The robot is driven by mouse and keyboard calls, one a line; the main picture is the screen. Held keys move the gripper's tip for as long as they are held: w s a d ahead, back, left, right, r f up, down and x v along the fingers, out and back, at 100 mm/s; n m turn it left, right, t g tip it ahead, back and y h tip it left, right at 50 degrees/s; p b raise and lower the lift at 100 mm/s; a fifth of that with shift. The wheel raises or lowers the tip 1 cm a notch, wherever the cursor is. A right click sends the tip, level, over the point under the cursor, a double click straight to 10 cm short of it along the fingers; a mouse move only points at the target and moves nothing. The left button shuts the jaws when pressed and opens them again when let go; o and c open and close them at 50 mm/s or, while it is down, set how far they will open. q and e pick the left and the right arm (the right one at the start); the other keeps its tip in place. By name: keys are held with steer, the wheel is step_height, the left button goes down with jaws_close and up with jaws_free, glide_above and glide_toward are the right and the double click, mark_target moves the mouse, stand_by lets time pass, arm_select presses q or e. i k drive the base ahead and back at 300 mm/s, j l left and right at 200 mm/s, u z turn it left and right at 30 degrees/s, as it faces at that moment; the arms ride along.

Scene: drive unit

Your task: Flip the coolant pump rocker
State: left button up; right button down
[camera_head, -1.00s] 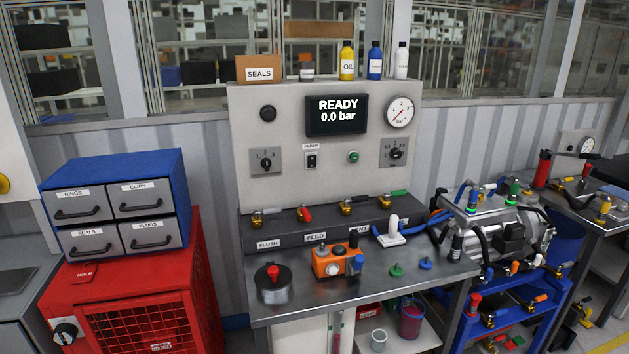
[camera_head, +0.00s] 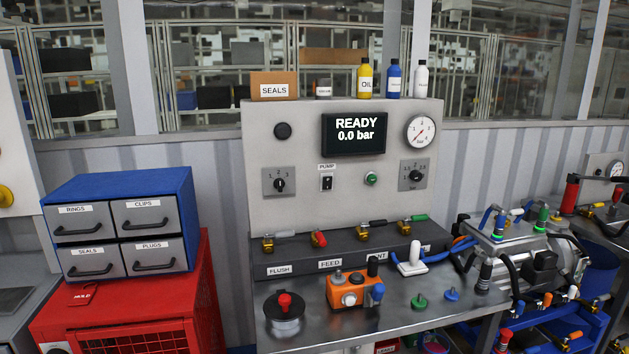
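The pump rocker (camera_head: 327,184) is a small black-and-white switch under the PUMP label (camera_head: 327,167). It sits on the upright grey panel (camera_head: 292,217), below the display (camera_head: 354,134), which reads READY and 0.0 bar. The rocker's exact tilt is too small to tell. A dark rotary selector (camera_head: 279,184) is to its left. A green button (camera_head: 371,179) is to its right. Neither of my grippers shows in the head view.
An orange device (camera_head: 346,291) and a pot with a red knob (camera_head: 285,308) stand on the metal bench (camera_head: 397,319) before the panel. Several valves line the ledge (camera_head: 300,262). A blue drawer cabinet (camera_head: 120,187) is at left, machinery (camera_head: 530,240) at right.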

mark_target(328, 180)
steer(key=i+u, duration=0.25)
steer(key=i, duration=0.25)
steer(key=i+l+u, duration=0.25)
steer(key=i, duration=0.25)
steer(key=j, duration=0.1)
